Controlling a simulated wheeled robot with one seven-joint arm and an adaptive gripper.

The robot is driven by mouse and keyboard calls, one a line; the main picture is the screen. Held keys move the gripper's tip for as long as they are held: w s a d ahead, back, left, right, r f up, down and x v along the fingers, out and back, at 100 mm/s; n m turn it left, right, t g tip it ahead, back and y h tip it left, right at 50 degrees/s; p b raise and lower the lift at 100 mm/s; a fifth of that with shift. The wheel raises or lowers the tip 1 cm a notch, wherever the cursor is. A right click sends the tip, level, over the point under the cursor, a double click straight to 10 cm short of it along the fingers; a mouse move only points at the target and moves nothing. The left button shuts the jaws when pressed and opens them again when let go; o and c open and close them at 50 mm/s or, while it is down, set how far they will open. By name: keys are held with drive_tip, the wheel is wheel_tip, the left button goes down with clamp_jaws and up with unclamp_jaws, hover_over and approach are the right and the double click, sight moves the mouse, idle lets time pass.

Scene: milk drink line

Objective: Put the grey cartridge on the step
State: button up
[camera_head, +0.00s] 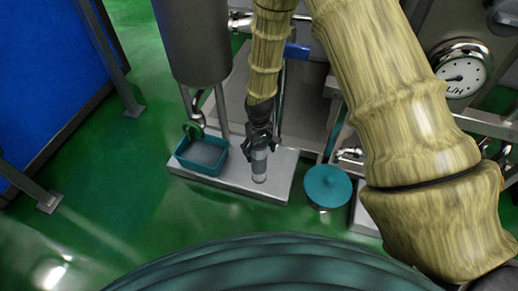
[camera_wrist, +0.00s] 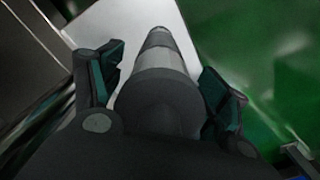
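The grey cartridge (camera_head: 259,165) stands roughly upright near the front of the pale grey step (camera_head: 215,187), its lower end appearing to meet the top. My gripper (camera_head: 260,142) points down over its upper part. In the wrist view the cartridge (camera_wrist: 158,62) lies between the two teal-padded fingers of my gripper (camera_wrist: 163,75). Pale step surface (camera_wrist: 112,24) shows between the left finger and the cartridge, and a narrow gap shows on the right. The fingers look open around it. The cartridge's upper end is partly hidden by my gripper in the head view.
A teal basin (camera_head: 221,157) stands on the step left of the cartridge. A teal round-lidded container (camera_head: 327,187) stands right of the step. A grey tank (camera_head: 195,45) hangs behind, and a gauge (camera_head: 461,72) is at the right. Green floor is open at the left.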

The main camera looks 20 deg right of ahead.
idle(0.3)
wheel_tip(320, 180, up, 12)
drive_tip(key=p, duration=0.5)
drive_tip(key=shift+r, duration=0.1)
drive_tip(key=s+d+f+m, duration=0.1)
drive_tip(key=s+f, duration=1.1)
drive_tip(key=s, duration=0.2)
drive_tip(key=s+d+f, duration=0.2)
drive_tip(key=s, duration=0.8)
drive_tip(key=s+d+f+m, duration=0.1)
drive_tip(key=s+d+f, duration=0.1)
drive_tip(key=s, duration=0.8)
drive_tip(key=shift+f+m, duration=0.3)
drive_tip(key=shift+f, duration=0.25)
drive_tip(key=shift+p, duration=0.3)
wheel_tip(320, 180, up, 35)
drive_tip(key=p, duration=3.4)
drive_tip(key=shift+f+p, duration=0.15)
drive_tip(key=shift+p, duration=0.15)
